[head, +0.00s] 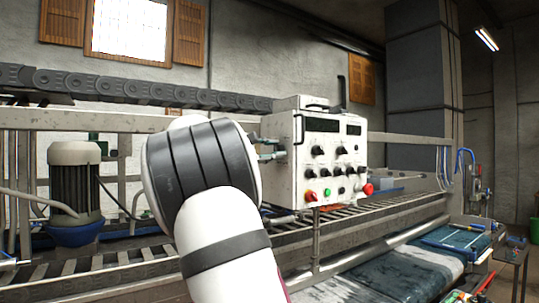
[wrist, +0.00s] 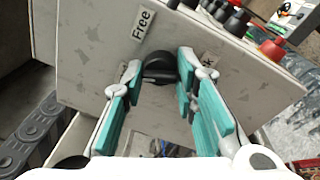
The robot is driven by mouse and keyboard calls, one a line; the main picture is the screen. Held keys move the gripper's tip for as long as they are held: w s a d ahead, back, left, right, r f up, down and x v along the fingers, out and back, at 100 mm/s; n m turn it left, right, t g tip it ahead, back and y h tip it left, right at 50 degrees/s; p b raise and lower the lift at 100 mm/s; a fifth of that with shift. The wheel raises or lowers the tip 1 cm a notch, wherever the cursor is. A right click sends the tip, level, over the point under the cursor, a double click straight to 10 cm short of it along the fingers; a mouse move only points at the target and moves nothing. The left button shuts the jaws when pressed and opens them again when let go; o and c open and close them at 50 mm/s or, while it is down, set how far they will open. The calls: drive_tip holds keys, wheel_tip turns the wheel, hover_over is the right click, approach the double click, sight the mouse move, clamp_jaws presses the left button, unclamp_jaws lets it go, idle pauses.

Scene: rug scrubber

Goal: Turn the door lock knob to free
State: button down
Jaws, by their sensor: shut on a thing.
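The door lock knob (wrist: 158,65) is black and sits on the side face of the white control box (wrist: 85,75) in the wrist view. A "Free" label (wrist: 143,24) is up and left of it. A second label (wrist: 209,60), mostly covered with only its end showing, is to its right. My gripper (wrist: 161,72) has its teal fingers on either side of the knob, shut on it. Which label the knob points to is unclear. In the head view my gripper (head: 268,151) reaches the left side of the control box (head: 300,185); the knob is hidden there.
The box's front carries several black dials (head: 340,150), a green button (head: 327,191) and a red knob (head: 367,189). A roller conveyor (head: 370,220) runs below. A dark chain (head: 130,88) lies along the beam behind. A motor (head: 76,180) stands at left.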

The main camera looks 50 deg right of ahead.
drive_tip(key=m+b, duration=0.5)
drive_tip(key=m+g+b, duration=0.1)
drive_tip(key=m+b, duration=0.4)
drive_tip(key=b, duration=0.1)
drive_tip(key=f+m+g+b, duration=0.1)
drive_tip(key=m+b, duration=0.4)
drive_tip(key=shift+w+b, duration=0.15)
drive_tip(key=shift+b, duration=0.15)
drive_tip(key=shift+r, duration=0.1)
drive_tip(key=shift+r+h, duration=0.1)
drive_tip(key=shift+h, duration=0.2)
drive_tip(key=c, duration=1.3)
unclamp_jaws()
drive_tip(key=shift+r, duration=0.1)
